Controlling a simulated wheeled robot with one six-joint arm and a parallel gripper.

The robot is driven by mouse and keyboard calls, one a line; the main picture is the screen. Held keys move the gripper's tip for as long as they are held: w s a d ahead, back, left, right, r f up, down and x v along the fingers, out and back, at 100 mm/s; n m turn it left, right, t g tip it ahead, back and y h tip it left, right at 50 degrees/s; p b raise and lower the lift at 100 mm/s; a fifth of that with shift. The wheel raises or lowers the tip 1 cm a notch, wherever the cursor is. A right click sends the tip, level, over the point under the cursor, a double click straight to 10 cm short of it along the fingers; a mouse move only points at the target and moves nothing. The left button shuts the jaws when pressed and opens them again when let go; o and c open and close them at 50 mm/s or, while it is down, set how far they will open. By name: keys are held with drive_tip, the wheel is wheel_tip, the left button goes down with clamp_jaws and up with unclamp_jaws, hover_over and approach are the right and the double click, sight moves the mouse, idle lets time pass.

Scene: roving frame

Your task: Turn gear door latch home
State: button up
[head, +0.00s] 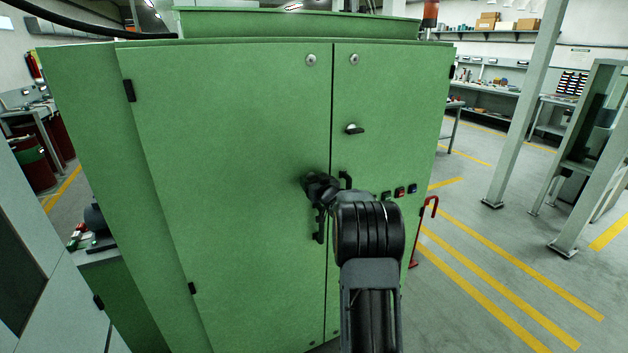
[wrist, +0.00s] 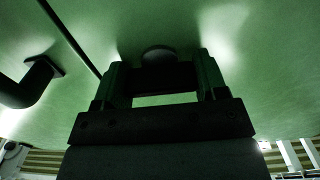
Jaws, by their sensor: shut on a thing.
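The green cabinet's left door (head: 230,180) and right door (head: 395,110) are closed, with a narrow seam between them. My gripper (head: 312,183) is at the left door, beside the seam. In the wrist view, my gripper (wrist: 158,90) has a finger on each side of a dark bar, the latch (wrist: 158,76), and is shut on it. A round boss (wrist: 158,52) shows behind the bar against the green door. In the head view my gripper hides this latch, so its angle is hard to tell.
A black handle (head: 318,224) is just below my gripper. Another handle (head: 346,180) is on the right door, beside my wrist. A turn lever (head: 355,130) sits higher on the right door.

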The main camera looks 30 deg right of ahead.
idle(0.5)
drive_tip(key=o, duration=0.9)
drive_tip(key=shift+o, duration=0.2)
drive_tip(key=shift+s, duration=0.15)
drive_tip(key=s+a+b, duration=0.1)
drive_tip(key=s+b, duration=0.2)
drive_tip(key=s, duration=1)
drive_tip(key=shift+s+a+b, duration=0.25)
drive_tip(key=shift+a+b, duration=0.1)
drive_tip(key=shift+b, duration=0.05)
